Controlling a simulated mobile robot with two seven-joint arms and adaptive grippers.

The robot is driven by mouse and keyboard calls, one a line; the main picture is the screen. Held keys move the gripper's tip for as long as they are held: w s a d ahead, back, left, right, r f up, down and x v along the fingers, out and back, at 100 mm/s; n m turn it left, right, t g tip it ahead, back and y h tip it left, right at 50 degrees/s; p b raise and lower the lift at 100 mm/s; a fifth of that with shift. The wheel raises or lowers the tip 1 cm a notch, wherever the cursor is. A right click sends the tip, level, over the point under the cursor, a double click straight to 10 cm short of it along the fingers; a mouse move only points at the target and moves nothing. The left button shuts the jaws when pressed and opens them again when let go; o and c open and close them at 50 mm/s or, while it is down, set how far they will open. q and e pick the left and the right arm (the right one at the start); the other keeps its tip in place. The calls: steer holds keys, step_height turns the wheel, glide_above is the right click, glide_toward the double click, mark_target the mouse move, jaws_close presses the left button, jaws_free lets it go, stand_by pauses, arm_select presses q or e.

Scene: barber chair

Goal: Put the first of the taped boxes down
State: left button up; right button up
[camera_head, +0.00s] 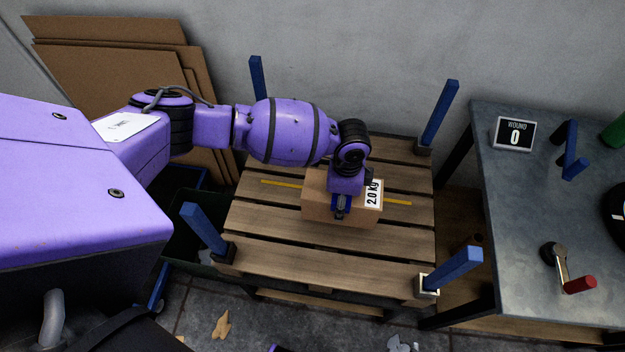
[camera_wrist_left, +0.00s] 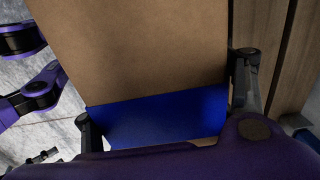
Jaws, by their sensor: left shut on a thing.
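A brown cardboard box (camera_head: 316,209) with a white "2.0 kg" label (camera_head: 373,194) is at the middle of the slatted wooden pallet (camera_head: 265,253). My left gripper (camera_head: 341,205) reaches down onto it from the left and is shut on it. In the left wrist view, the box (camera_wrist_left: 150,45) fills the middle, with a blue band (camera_wrist_left: 170,118) across its near part, between the two fingers of my left gripper (camera_wrist_left: 165,100). I cannot tell whether its underside touches the slats.
Blue posts (camera_head: 439,112) stand at the pallet's corners. A yellow line (camera_head: 397,203) crosses the slats. Flat cardboard sheets (camera_head: 105,65) lean on the wall at left. A grey bench (camera_head: 515,245) with a "WOUND 0" display (camera_head: 514,133) and a red-handled crank (camera_head: 579,285) stands right.

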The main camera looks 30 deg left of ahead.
arm_select(q)
steer(key=shift+w+a+f, duration=0.4)
steer(key=shift+a+f, duration=0.2)
steer(key=shift+a, duration=0.1)
steer(key=shift+a+f, duration=0.15)
steer(key=shift+f, duration=0.75)
steer(key=shift+a+f, duration=0.1)
steer(key=shift+f, duration=0.9)
steer(key=o, duration=2.1)
steer(key=shift+s+f, duration=0.15)
steer(key=shift+s, duration=0.05)
steer(key=shift+c, duration=0.2)
steer(key=shift+a, duration=0.1)
step_height(320, 180, up, 12)
steer(key=shift+r+p, duration=0.1)
steer(key=shift+p, duration=0.35)
